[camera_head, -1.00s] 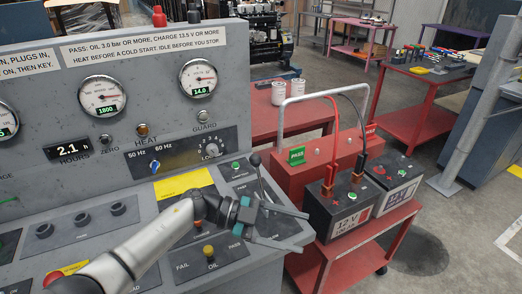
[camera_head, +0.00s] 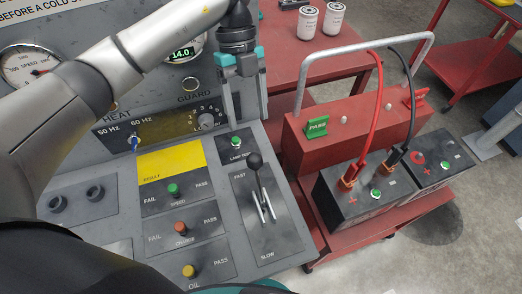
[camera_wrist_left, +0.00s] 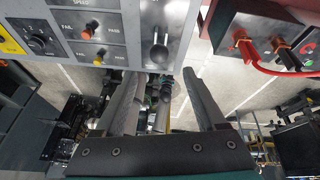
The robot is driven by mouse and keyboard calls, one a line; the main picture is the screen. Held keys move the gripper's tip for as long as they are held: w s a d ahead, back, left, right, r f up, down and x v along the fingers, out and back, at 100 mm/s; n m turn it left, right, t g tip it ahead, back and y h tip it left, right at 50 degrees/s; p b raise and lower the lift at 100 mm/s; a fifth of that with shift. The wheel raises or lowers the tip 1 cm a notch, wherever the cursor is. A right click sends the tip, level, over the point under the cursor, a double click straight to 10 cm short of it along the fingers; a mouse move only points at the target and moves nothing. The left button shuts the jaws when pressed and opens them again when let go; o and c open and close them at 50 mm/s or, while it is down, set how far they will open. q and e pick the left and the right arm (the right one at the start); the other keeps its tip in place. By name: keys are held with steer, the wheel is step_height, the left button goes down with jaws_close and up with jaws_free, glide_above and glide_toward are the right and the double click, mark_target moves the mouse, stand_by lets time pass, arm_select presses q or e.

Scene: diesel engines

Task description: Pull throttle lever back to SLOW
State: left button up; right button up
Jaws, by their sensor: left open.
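The throttle lever (camera_head: 256,172) has a black knob and a thin metal stem on a dark plate (camera_head: 279,234) marked FAST at its upper end and SLOW at its lower end. The knob leans toward the FAST end. My left gripper (camera_head: 246,118) is open, its fingers pointing down, above and beyond the knob and apart from it. In the left wrist view the lever knob (camera_wrist_left: 160,54) shows ahead, between the lines of the two spread fingers (camera_wrist_left: 167,78). The fingers hold nothing. My right gripper's fingers are not visible.
The panel beside the lever has a yellow RESULT label (camera_head: 171,164) and several PASS/FAIL buttons. Right of the panel stand a red box (camera_head: 345,135) with a grey handle and two batteries (camera_head: 360,190) with cables. Two white cans (camera_head: 307,22) stand on a red table behind.

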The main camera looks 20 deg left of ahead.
mark_target(256, 169)
arm_select(q)
steer(key=p+x, duration=0.1)
steer(key=x, duration=1.4)
steer(key=shift+s+d, duration=0.15)
steer(key=shift+r, duration=0.1)
jaws_close()
stand_by(0.7)
